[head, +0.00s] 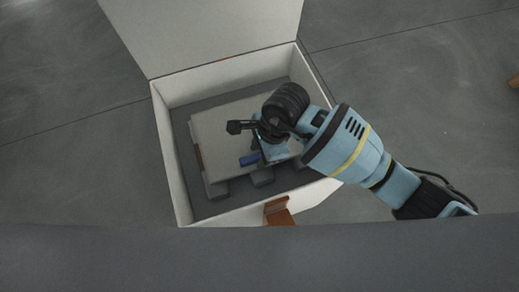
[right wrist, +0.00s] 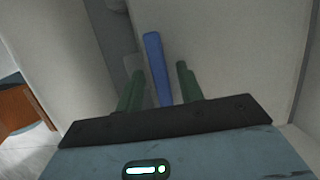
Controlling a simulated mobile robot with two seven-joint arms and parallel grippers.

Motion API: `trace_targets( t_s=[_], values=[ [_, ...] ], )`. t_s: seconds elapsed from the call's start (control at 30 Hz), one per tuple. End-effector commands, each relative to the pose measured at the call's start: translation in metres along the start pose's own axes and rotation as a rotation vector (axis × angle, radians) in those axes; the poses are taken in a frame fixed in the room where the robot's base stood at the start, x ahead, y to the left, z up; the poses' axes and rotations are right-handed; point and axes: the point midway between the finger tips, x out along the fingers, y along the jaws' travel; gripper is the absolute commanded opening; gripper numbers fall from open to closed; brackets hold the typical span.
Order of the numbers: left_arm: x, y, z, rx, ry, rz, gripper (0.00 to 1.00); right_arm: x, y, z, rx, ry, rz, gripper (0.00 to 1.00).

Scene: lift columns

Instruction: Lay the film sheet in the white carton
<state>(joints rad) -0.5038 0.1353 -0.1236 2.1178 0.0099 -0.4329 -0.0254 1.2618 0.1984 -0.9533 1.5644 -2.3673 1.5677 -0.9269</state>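The white carton (head: 163,154) stands open on the floor in the head view, its lid flap raised at the back. A pale flat panel lies inside it. A small blue piece (head: 249,159), likely the film sheet, shows over the panel beside my right gripper (head: 262,156). In the right wrist view it is a narrow blue strip (right wrist: 155,68) between the two green fingers of the right gripper (right wrist: 160,82). A gap shows between strip and right finger, so the gripper looks open around it. Whether the strip rests on the panel is unclear. My left gripper is not in view.
Grey blocks (head: 216,190) sit along the near edge of the panel inside the carton. A brown piece (head: 279,211) is at the carton's near wall. A dark grey surface (head: 260,262) crosses the front. Open floor (head: 80,150) lies left of the carton.

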Motion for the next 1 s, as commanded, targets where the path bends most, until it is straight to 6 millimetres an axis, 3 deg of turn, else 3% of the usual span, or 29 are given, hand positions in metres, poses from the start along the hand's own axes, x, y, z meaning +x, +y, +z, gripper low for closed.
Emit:
trace_targets(
  t_s=[0.23,0.7,1.0],
  values=[
    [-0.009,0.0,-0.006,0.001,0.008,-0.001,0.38,-0.021,-0.001,0.003,0.0,0.001,-0.004,0.37],
    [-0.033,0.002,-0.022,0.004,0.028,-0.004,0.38,-0.111,-0.001,0.003,-0.001,0.002,-0.004,0.37],
    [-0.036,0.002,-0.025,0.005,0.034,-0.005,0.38,-0.132,0.0,0.003,0.0,0.0,-0.001,0.37]
  ],
)
